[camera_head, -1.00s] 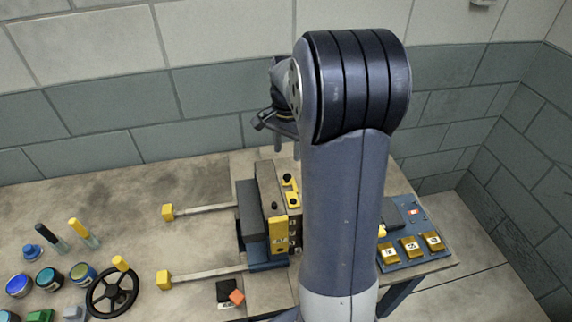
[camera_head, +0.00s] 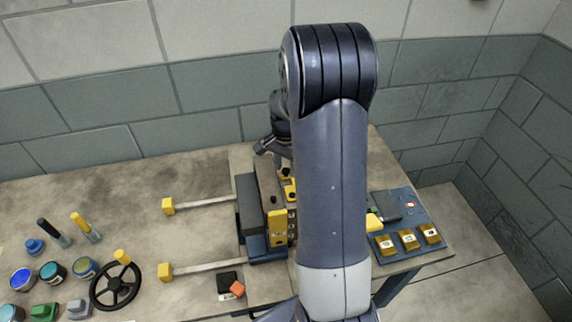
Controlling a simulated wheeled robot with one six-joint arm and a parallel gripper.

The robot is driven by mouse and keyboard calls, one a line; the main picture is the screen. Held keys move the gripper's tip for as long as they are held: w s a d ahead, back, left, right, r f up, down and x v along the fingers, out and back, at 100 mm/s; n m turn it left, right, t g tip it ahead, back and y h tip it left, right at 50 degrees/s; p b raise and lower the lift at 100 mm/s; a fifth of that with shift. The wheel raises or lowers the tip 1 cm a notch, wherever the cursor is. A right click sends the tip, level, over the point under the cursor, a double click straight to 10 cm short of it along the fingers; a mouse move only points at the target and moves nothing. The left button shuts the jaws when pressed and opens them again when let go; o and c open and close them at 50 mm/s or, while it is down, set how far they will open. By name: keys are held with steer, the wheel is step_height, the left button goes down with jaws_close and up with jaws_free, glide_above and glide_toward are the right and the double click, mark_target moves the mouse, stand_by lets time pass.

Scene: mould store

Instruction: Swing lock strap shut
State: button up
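The mould (camera_head: 251,215) stands on the bench as dark grey and tan blocks on a blue base. A yellow strap-like plate (camera_head: 277,228) with dark marks is on its front face, and another yellow piece (camera_head: 289,188) with black knobs shows higher up beside my arm. I cannot tell which of these is the lock strap or how far it is swung. My gripper (camera_head: 268,146) shows only in part behind my arm, above the back of the mould. Its fingertips are hidden. My arm covers the mould's right side.
Two rods with yellow end blocks (camera_head: 168,206) reach left from the mould. A black handwheel (camera_head: 115,287), several coloured pots and an orange-and-black item (camera_head: 232,286) lie left and front. A blue panel (camera_head: 412,226) with brass blocks is at right. A block wall stands behind.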

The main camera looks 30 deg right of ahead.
jaws_close()
steer(key=shift+a, duration=0.1)
stand_by(0.4)
steer(key=a+n+b, duration=0.1)
steer(key=n, duration=0.1)
steer(key=a+n, duration=0.1)
steer(key=n, duration=0.1)
steer(key=shift+w+a+b, duration=0.2)
steer(key=shift+a+b, duration=0.15)
steer(key=shift+b, duration=0.05)
steer(key=a+n, duration=0.1)
steer(key=n, duration=0.1)
steer(key=s+a+n+b, duration=0.1)
steer(key=n, duration=0.2)
steer(key=shift+a, duration=0.4)
steer(key=s+a+n, duration=0.1)
steer(key=n, duration=0.1)
steer(key=s+a+n+b, duration=0.1)
steer(key=n, duration=0.1)
steer(key=shift+a+n, duration=0.15)
steer(key=shift+n, duration=0.15)
steer(key=shift+s+a+n+b, duration=0.3)
steer(key=shift+s+n, duration=0.35)
steer(key=shift+n, duration=0.45)
steer(key=shift+s+a+n+b, duration=0.15)
steer(key=shift+s+a+n, duration=0.35)
steer(key=shift+n, duration=0.6)
steer(key=shift+s+d, duration=0.1)
steer(key=shift+d, duration=0.05)
